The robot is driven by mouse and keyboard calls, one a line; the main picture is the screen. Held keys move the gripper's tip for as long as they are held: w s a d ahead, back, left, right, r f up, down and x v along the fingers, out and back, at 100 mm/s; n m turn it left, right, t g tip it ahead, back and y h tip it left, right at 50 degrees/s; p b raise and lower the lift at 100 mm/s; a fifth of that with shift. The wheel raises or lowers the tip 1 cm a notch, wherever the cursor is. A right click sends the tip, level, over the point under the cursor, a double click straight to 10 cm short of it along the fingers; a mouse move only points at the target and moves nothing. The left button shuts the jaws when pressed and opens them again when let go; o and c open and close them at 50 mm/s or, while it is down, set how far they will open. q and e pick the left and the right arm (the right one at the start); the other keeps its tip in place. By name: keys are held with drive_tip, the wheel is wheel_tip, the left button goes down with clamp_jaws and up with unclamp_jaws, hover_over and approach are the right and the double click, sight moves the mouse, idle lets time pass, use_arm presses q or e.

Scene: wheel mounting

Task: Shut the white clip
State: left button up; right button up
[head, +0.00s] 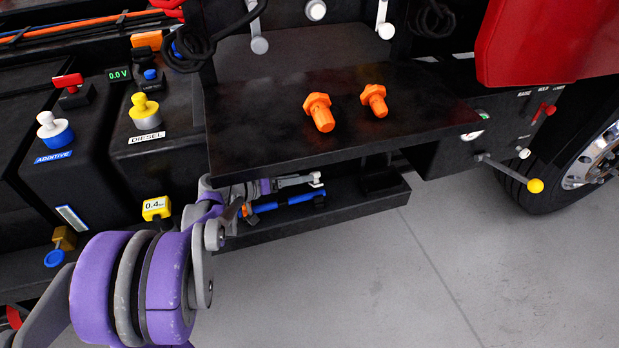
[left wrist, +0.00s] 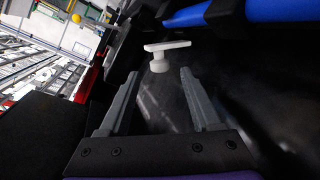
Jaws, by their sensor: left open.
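The white clip (left wrist: 166,48) shows in the left wrist view as a small pale T-shaped piece, with a flat bar on a short round stem. It stands just beyond my left gripper's fingertips (left wrist: 160,80), roughly centred between them. The fingers are spread apart with nothing between them. In the head view a small white piece, seemingly the clip (head: 316,180), shows under the front edge of the black shelf. My left gripper (head: 298,181) reaches in there from the left, partly hidden. Whether it touches the clip cannot be told. My right gripper is not in view.
A blue bar (head: 300,198) lies close below my gripper, above a lower black ledge (head: 345,215). A lever with a yellow knob (head: 535,186) sticks out at right. The grey floor in front is clear.

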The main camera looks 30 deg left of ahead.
use_arm(q)
drive_tip(key=x, duration=0.4)
clamp_jaws()
idle(0.4)
